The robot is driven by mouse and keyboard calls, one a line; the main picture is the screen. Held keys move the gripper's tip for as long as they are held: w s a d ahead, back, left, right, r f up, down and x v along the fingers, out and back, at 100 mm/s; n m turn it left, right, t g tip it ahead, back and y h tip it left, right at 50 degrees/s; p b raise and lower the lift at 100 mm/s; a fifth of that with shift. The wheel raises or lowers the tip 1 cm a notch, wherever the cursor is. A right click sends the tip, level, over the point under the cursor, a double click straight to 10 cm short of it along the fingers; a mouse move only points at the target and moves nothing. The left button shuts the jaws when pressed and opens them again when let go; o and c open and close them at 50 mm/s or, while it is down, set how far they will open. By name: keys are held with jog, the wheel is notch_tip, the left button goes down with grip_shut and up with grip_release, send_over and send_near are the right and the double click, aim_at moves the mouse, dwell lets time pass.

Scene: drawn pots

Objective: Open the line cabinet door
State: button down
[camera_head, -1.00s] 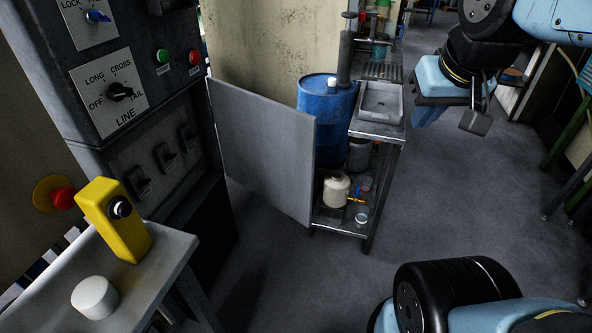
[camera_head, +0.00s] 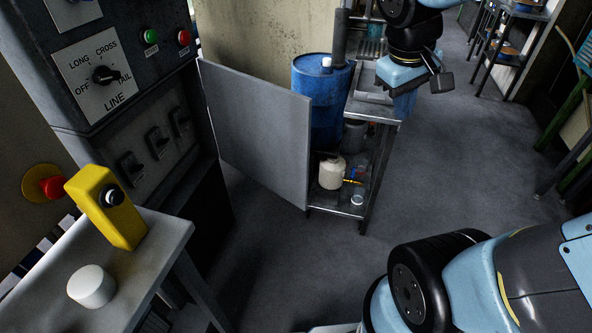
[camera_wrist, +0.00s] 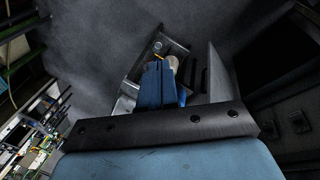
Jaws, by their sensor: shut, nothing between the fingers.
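The line cabinet (camera_head: 110,90) is the dark grey unit at the left, with a dial marked LINE and several switches. Its plain grey door (camera_head: 255,135) stands swung out from the cabinet's right edge, with its free edge towards the steel bench; it also shows nearly edge-on in the wrist view (camera_wrist: 218,75). No handle shows on the face I see. My gripper (camera_head: 404,106) is right of the door, over the bench's right side and apart from the door. In the wrist view its blue fingers (camera_wrist: 153,84) are together with nothing between them.
A blue drum (camera_head: 320,95) stands behind the door's free edge. A steel bench (camera_head: 372,105) beside it holds a cream jug (camera_head: 332,172) on its lower shelf. A grey table (camera_head: 150,250) with a yellow box (camera_head: 105,207) is front left. The floor (camera_head: 300,260) in front is clear.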

jog(key=w+a+f+n+h, duration=0.85)
jog(key=w+f+n, duration=0.35)
jog(key=f, duration=0.3)
jog(key=n+t+y, duration=0.2)
jog(key=n+t, duration=0.7)
jog(key=n, duration=0.3)
send_near(303, 169)
jog(key=shift+h, duration=0.25)
jog(key=x, duration=0.6)
jog(key=shift+w+d+f, duration=0.1)
jog(key=shift+w+f, duration=0.05)
jog(key=shift+w, duration=0.1)
jog(key=shift+w, duration=0.15)
